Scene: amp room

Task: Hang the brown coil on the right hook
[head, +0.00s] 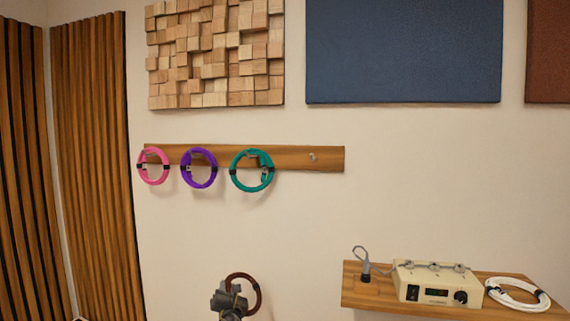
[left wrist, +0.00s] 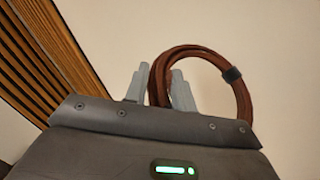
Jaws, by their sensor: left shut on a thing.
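The brown coil (head: 256,291) is held in my left gripper (head: 232,296) at the bottom of the head view, well below the wooden hook rail (head: 328,159). In the left wrist view the coil (left wrist: 243,98) passes by the fingers of my left gripper (left wrist: 158,88), which is shut on it; a black tie shows on its right side. The right hook (head: 312,156) is bare. Pink (head: 143,165), purple (head: 184,168) and teal (head: 235,174) coils hang on the rail to its left. My right gripper is not in view.
A wooden shelf (head: 352,292) at the lower right carries a cream device (head: 420,284) with knobs, a grey cable plug (head: 365,270) and a white coil (head: 520,304). The wall between rail and shelf is clear. Wooden slat panels (head: 95,160) stand at the left.

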